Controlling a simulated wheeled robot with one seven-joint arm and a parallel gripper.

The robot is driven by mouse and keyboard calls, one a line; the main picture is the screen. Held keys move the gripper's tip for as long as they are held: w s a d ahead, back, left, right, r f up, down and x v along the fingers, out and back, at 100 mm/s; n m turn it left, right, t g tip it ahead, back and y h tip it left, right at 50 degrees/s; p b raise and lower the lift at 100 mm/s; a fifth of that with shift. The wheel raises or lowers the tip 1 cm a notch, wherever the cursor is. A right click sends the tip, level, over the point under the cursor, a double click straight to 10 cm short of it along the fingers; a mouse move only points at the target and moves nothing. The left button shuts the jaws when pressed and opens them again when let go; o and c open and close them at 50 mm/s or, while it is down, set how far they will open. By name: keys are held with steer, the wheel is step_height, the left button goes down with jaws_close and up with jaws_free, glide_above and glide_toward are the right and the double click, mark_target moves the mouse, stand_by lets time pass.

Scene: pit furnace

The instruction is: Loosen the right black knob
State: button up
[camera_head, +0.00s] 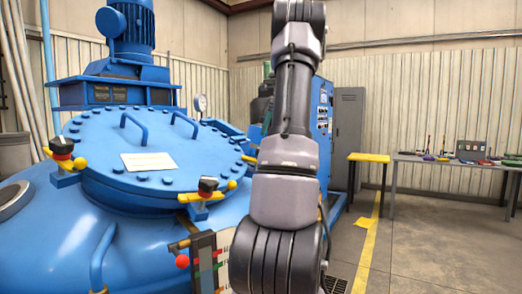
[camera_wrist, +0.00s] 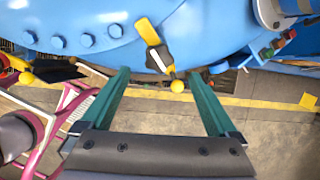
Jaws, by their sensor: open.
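In the head view, a black knob (camera_head: 208,185) sits on a yellow clamp at the right front edge of the blue round lid (camera_head: 130,150). Another black knob (camera_head: 61,145) sits on a yellow clamp at the lid's left edge. In the wrist view, a dark lobed knob (camera_wrist: 160,58) with a pale stripe sits on a yellow bar ending in a yellow ball (camera_wrist: 177,86). My gripper (camera_wrist: 158,75) is open, its two green fingers apart, with this knob showing between and just beyond the tips. No contact shows. The head view does not show my gripper.
Bolts ring the lid, which carries two blue handles. A panel with a red ball (camera_head: 182,261) stands by the vessel's front right. At the right are a yellow-topped stand (camera_head: 369,158) and a grey workbench (camera_head: 450,161) with tools.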

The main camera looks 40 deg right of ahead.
steer(key=x, duration=0.9)
steer(key=shift+a+f, duration=0.1)
steer(key=shift+f, duration=0.2)
steer(key=c, duration=1.4)
